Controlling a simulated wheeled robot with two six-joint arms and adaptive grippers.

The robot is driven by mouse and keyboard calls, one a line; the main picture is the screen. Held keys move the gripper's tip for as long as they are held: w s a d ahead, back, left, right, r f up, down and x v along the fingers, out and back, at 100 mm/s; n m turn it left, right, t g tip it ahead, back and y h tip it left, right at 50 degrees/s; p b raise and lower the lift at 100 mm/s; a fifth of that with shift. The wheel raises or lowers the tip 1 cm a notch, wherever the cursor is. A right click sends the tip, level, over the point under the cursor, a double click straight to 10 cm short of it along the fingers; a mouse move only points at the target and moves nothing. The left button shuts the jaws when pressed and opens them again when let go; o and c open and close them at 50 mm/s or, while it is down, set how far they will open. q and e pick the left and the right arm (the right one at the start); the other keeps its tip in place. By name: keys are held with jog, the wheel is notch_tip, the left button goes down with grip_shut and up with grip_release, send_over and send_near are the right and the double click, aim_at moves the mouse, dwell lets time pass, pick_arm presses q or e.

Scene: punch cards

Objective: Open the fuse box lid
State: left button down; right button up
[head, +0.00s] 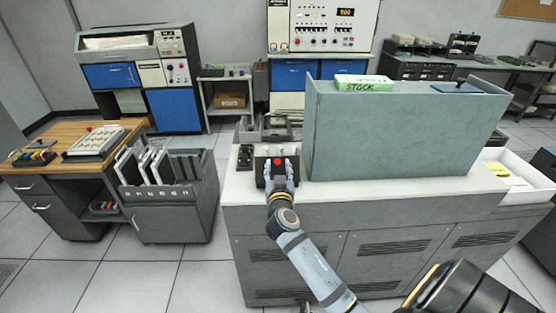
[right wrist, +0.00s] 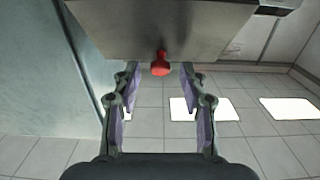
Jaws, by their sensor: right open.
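The fuse box (head: 262,172) is a small dark box on the white counter top, left of the big grey cabinet. A red knob (head: 278,161) shows at it in the head view. In the right wrist view the red knob (right wrist: 160,65) sticks out from the edge of a grey metal face (right wrist: 150,25), which I take to be the box or its lid. My right gripper (right wrist: 160,80) is open, its fingers on either side of the knob's line, with the knob centred near the fingertips. I see no contact. In the head view my right gripper (head: 281,180) partly covers the box front. My left gripper is not in view.
The tall grey cabinet (head: 400,130) stands close to the right of the box, with a green-and-white STOCK pack (head: 364,84) on top. Grey trays (head: 275,128) lie behind the box, and a small dark item (head: 245,157) sits left of it.

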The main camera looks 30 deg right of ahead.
jog(key=shift+w+d, duration=0.3)
jog(key=shift+w, duration=0.25)
grip_shut()
